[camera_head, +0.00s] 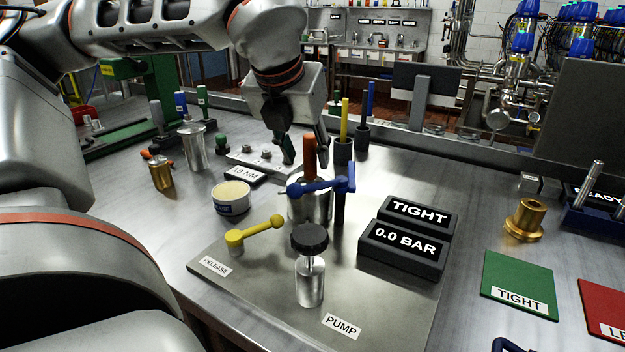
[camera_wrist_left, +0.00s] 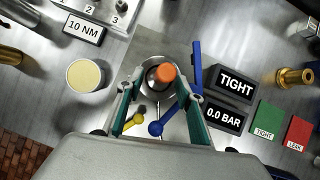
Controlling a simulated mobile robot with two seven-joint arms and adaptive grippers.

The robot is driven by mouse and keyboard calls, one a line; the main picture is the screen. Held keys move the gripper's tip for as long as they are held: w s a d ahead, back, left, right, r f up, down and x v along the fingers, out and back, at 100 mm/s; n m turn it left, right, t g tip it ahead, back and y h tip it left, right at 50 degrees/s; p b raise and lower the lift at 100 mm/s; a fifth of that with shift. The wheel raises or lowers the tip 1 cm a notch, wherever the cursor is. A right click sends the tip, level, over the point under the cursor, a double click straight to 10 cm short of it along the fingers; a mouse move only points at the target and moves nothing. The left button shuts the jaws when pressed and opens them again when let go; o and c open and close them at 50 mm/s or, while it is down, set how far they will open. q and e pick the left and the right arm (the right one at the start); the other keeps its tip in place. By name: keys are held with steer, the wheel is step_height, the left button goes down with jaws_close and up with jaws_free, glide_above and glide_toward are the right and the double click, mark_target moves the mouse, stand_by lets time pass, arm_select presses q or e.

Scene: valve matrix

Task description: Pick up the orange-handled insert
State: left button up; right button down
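The orange-handled insert (camera_head: 310,154) stands upright in a metal cylinder (camera_head: 322,209) on the grey pump plate. Its round orange top shows in the left wrist view (camera_wrist_left: 165,73). My left gripper (camera_head: 305,157) is open and points down at the handle. In the left wrist view its two green-padded fingers (camera_wrist_left: 158,80) lie on either side of the orange top, with gaps visible. I cannot tell how far the fingertips reach down along the handle. The lower part of the insert is hidden in the cylinder. My right gripper is not in view.
A blue lever arm (camera_head: 318,187) crosses close beside the cylinder. The yellow release handle (camera_head: 256,233), black-knobbed pump (camera_head: 310,260) and black display blocks (camera_head: 402,250) stand nearby. Holders with a yellow rod (camera_head: 344,120) and a blue rod (camera_head: 370,98) stand behind. A tin (camera_head: 232,204) sits left.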

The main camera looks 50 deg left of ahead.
mark_target(308, 154)
arm_select(q)
steer(key=x, duration=0.3)
steer(key=shift+d, duration=0.2)
steer(key=shift+w+a+f, duration=0.15)
steer(key=shift+w+f, duration=0.05)
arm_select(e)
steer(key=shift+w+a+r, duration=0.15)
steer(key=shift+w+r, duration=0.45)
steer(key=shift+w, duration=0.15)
arm_select(q)
jaws_close()
steer(key=shift+r, duration=0.1)
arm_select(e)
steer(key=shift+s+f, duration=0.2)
arm_select(q)
steer(key=shift+r, duration=0.1)
